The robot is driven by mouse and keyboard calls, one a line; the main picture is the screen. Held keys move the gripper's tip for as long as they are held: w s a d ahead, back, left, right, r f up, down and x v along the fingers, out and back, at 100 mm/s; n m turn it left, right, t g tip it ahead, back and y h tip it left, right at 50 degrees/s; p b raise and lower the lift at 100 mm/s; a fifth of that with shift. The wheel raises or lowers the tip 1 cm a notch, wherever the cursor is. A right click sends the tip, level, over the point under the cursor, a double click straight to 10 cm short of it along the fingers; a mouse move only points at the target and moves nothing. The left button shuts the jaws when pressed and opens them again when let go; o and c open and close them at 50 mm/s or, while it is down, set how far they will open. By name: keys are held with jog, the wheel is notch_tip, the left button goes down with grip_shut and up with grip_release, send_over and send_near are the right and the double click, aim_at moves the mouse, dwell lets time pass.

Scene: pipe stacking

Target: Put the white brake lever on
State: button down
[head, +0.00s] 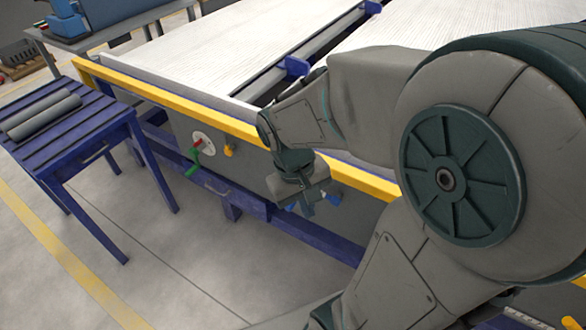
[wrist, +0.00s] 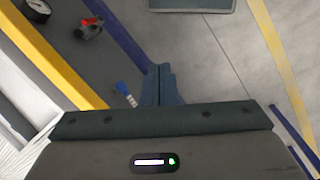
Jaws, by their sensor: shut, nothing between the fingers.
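My gripper (wrist: 159,72) is shut and empty, with its two fingers together and pointing down past the yellow rail. In the head view my gripper (head: 307,207) hangs in front of the grey side panel of the long table. A small lever with a blue grip and a whitish end (wrist: 125,93) shows just left of the fingers in the wrist view, with a gap between. It may be the white brake lever; I cannot tell for sure. In the head view my gripper partly covers that area, where bits of blue show.
A white dial with a red and green handle (head: 200,146) and a yellow knob (head: 229,150) are on the panel. A red-tipped fitting (wrist: 90,26) and a gauge (wrist: 38,9) show in the wrist view. A blue table (head: 95,133) holds grey pipes (head: 45,115). The yellow rail (head: 170,103) runs above the panel.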

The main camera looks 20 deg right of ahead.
jog(key=w+d+f+n+g+h+b, duration=0.1)
jog(key=d+f+g+h+b, duration=0.15)
jog(key=f, duration=0.45)
jog(key=d+f+n+g+h+b, duration=0.1)
jog(key=d+f+g+h+b, duration=0.2)
jog(key=f, duration=0.5)
jog(key=n+t+h+b, duration=1.6)
jog(key=n+t+b, duration=0.2)
jog(key=t+b, duration=0.25)
send_near(327, 196)
jog(key=w+d+r+g, duration=0.1)
jog(key=w+d+r, duration=0.2)
jog(key=w, duration=0.1)
jog(key=shift+w, duration=0.35)
jog(key=shift+r, duration=0.2)
